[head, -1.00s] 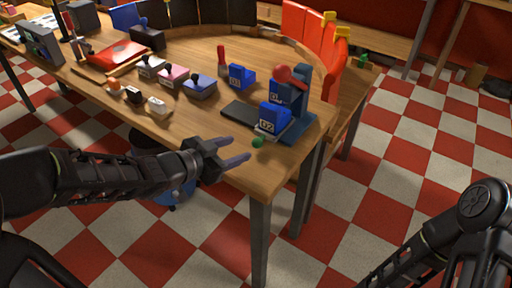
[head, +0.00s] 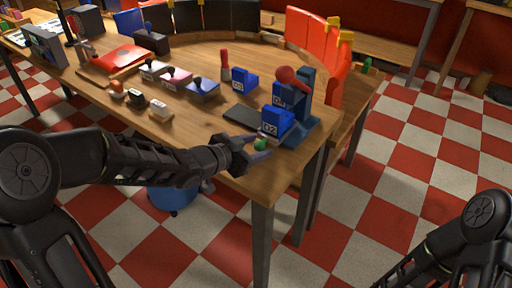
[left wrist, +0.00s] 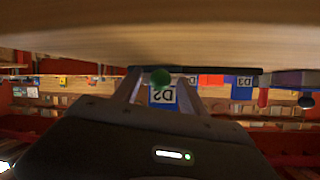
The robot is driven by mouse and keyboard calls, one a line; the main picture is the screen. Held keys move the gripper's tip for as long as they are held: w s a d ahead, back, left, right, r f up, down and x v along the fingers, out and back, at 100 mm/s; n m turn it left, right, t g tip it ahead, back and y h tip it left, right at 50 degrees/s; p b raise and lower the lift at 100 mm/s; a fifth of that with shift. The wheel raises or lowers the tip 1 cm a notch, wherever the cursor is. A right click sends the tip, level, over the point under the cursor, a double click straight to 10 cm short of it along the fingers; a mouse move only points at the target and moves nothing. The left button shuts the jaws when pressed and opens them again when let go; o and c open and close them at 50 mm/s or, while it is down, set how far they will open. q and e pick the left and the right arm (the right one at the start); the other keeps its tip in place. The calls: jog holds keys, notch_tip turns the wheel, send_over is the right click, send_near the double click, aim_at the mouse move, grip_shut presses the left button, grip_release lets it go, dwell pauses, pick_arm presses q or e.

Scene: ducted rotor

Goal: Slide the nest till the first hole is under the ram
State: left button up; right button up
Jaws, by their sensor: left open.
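The blue press (head: 306,92) with a red ball-ended ram handle (head: 287,75) stands at the table's near right corner. A blue block marked D2 (head: 276,122) sits at its foot on what looks like the sliding nest, which is mostly hidden. A green knob (head: 261,144) sticks out in front of the block. My left gripper (head: 262,147) is open at the knob, with a finger on either side. In the left wrist view the green knob (left wrist: 160,77) lies between the fingers, before the D2 block (left wrist: 162,97). Contact and the holes cannot be made out.
A dark flat plate (head: 243,113) lies left of the press, with a blue D3 block (head: 243,79) behind it. Several small stamp-like pieces (head: 202,89) stand further left on the wooden table (head: 196,122). Red panels (head: 325,45) curve behind the press.

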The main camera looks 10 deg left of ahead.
pick_arm(q)
grip_shut()
dwell(0.5)
dwell(0.9)
